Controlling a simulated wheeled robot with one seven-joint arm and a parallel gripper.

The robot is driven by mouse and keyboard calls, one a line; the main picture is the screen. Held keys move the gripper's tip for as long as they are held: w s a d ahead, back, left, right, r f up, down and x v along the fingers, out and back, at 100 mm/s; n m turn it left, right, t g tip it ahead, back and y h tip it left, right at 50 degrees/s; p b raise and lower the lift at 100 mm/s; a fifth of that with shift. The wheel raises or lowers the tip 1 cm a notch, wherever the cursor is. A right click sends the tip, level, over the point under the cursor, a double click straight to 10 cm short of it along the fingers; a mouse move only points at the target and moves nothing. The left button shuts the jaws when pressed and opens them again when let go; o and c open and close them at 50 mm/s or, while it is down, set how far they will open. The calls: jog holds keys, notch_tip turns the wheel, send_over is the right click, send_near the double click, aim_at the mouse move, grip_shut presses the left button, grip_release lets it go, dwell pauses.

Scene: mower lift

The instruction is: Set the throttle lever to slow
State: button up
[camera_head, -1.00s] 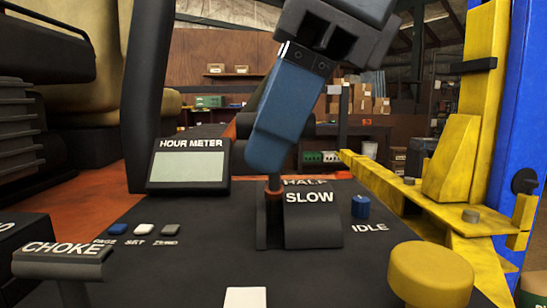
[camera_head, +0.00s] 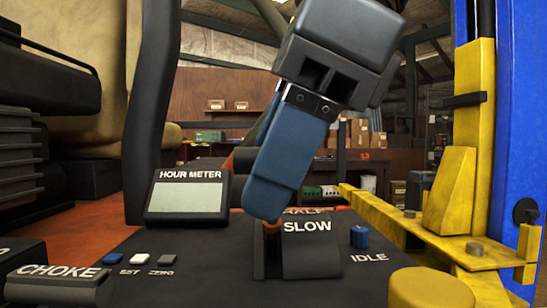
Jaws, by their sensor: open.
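The throttle quadrant is a black curved housing (camera_head: 312,256) marked SLOW on its near face, with HALF partly hidden above. The throttle lever (camera_head: 271,240) shows only as a short reddish-brown piece at the left side of the housing; its upper part is hidden behind my gripper. My gripper (camera_head: 268,203) has blue fingers pointing down over the lever, from the upper right. The fingers overlap in this view, so the gap between them is hidden. It is open. I cannot tell whether a finger touches the lever.
An hour meter (camera_head: 188,196) stands to the left. A blue IDLE knob (camera_head: 359,237) is close on the right. A black CHOKE handle (camera_head: 60,286), small buttons (camera_head: 139,258) and a yellow knob (camera_head: 430,289) are nearer. A yellow frame (camera_head: 470,180) bounds the right side.

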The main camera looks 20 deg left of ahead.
jog(key=v, duration=0.7)
jog(key=shift+d+r+p, duration=0.15)
jog(key=shift+r+p, duration=0.2)
jog(key=shift+p, duration=0.05)
